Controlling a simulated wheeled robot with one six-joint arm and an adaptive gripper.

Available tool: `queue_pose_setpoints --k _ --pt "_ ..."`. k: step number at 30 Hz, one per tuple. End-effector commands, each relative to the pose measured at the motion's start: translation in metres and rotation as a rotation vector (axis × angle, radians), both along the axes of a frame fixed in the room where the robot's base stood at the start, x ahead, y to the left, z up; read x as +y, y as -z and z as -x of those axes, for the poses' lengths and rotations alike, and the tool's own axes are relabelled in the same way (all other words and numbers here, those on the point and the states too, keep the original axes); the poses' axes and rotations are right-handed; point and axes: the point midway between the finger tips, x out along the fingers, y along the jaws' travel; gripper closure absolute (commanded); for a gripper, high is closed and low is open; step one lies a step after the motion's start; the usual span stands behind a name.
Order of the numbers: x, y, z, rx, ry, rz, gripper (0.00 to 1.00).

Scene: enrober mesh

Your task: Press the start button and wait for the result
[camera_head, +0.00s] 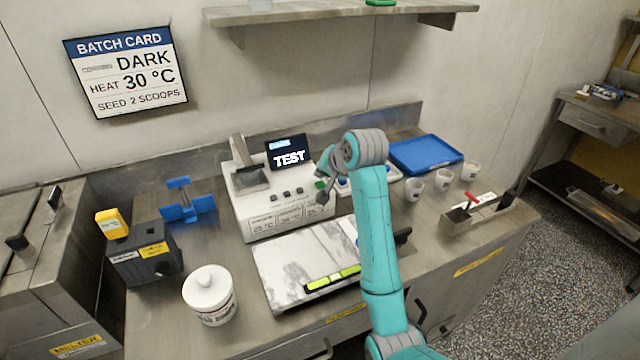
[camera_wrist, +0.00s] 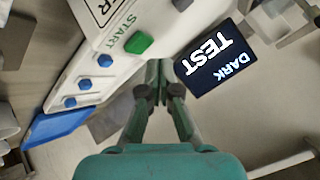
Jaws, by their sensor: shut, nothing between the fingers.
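The white machine (camera_head: 245,218) stands on the steel counter. Its green start button (camera_head: 320,184) is at the right end of its top panel, close to my gripper (camera_head: 323,193). In the wrist view the green button (camera_wrist: 139,42) sits beside the word START, just beyond and left of my shut, empty fingertips (camera_wrist: 160,68). I cannot tell whether the fingers touch it. The machine's dark display (camera_head: 289,152) reads TEST; in the wrist view the display (camera_wrist: 217,57) shows TEST and DARK.
A batch card (camera_head: 126,70) on the wall reads DARK, HEAT 30 °C, SEED 2 SCOOPS. A marble slab (camera_head: 290,270) lies in front of the machine. A white lidded jar (camera_head: 209,298) stands left. A blue tray (camera_head: 426,153) and several cups (camera_head: 443,180) are right.

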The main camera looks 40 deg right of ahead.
Motion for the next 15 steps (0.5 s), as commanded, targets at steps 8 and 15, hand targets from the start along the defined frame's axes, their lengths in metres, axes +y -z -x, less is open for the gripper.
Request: queue_pose_setpoints --k 8,15 --pt "0.000 -0.025 0.000 -0.002 0.000 0.002 1.00" --pt "0.000 -0.043 0.000 -0.001 0.000 0.000 1.00"
